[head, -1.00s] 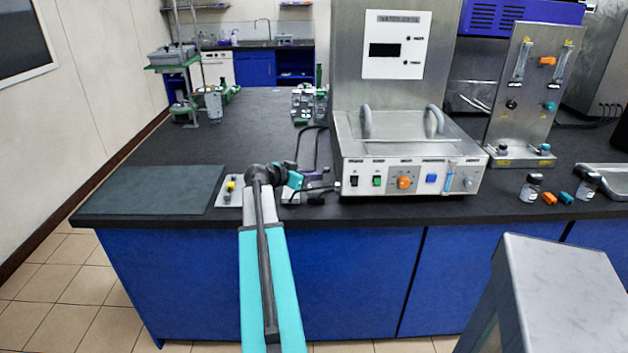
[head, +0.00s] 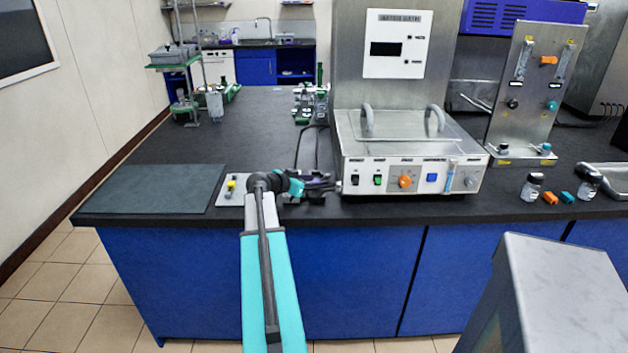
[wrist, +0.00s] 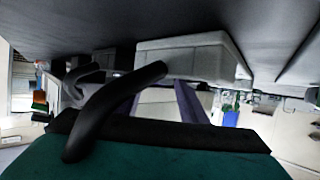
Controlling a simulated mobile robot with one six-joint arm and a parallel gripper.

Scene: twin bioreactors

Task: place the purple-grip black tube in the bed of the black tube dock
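My gripper (head: 322,184) is low over the bench's front part, left of the steel bath unit, pointing right. In the wrist view its teal body fills the bottom, and two purple-grey bars like fingers reach forward with a pale gap between them. A thick black tube (wrist: 112,108) crosses in front of the left bar; its purple grip cannot be told apart from the fingers. In the head view a thin black tube or cable (head: 297,150) loops up behind the gripper. Dark parts under the gripper may be the black tube dock (head: 320,197); its bed is hidden.
The steel bath unit (head: 410,170) stands close to the right of my gripper. A small plate with a yellow knob (head: 231,186) and a dark green mat (head: 150,190) lie to the left. Glassware (head: 308,105) stands behind.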

